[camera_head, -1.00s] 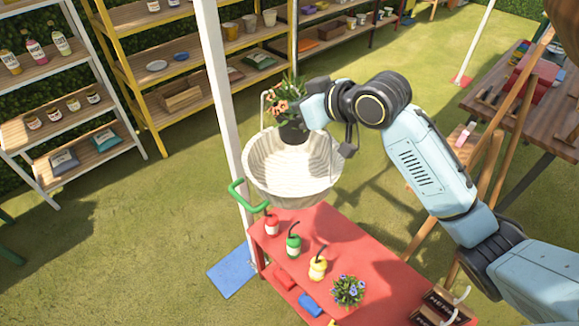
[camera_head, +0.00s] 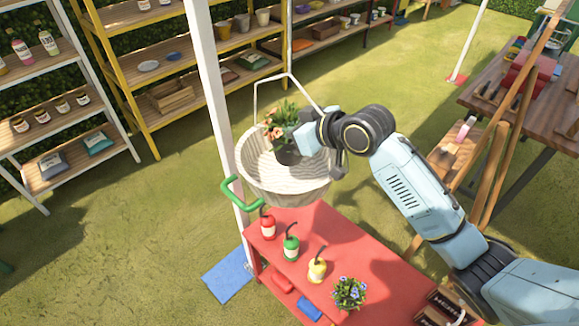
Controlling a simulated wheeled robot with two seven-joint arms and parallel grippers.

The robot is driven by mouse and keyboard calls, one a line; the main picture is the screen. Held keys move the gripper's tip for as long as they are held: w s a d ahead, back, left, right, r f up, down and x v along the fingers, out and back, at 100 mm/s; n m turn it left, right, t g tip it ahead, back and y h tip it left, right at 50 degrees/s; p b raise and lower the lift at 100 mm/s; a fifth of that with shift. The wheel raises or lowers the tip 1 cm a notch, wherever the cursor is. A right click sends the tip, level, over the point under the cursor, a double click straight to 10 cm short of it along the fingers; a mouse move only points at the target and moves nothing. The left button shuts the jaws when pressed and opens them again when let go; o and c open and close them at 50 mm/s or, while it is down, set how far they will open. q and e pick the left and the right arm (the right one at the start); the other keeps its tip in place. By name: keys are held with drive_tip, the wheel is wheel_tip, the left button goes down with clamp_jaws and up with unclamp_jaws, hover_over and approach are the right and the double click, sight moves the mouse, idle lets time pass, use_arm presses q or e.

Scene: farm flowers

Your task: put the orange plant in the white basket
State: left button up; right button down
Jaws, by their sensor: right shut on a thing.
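The orange plant (camera_head: 278,122) has orange flowers, green leaves and a dark pot (camera_head: 288,155). My right gripper (camera_head: 305,140) is shut on it at its right side. The plant is held over the white basket (camera_head: 262,185), with its pot within the basket's mouth as seen from above. I cannot tell whether the pot touches the basket's bottom. The basket has a thin white handle standing up behind the plant. My left gripper is not in view.
A red table (camera_head: 345,245) in front of the basket holds red, green and yellow bottles (camera_head: 291,245) and a blue-flowered plant (camera_head: 348,293). A white post (camera_head: 212,90) stands left of the basket. Shelves (camera_head: 165,70) are behind; a wooden table (camera_head: 530,110) is at right.

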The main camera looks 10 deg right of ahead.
sight(290, 155)
wheel_tip(290, 155, down, 7)
drive_tip(key=shift+w+f, duration=0.1)
drive_tip(key=shift+f, duration=0.05)
idle(0.4)
drive_tip(key=shift+f, duration=0.15)
drive_tip(key=c, duration=1.6)
unclamp_jaws()
drive_tip(key=shift+f, duration=0.1)
drive_tip(key=shift+o, duration=0.2)
drive_tip(key=shift+r, duration=0.25)
drive_tip(key=v, duration=1.2)
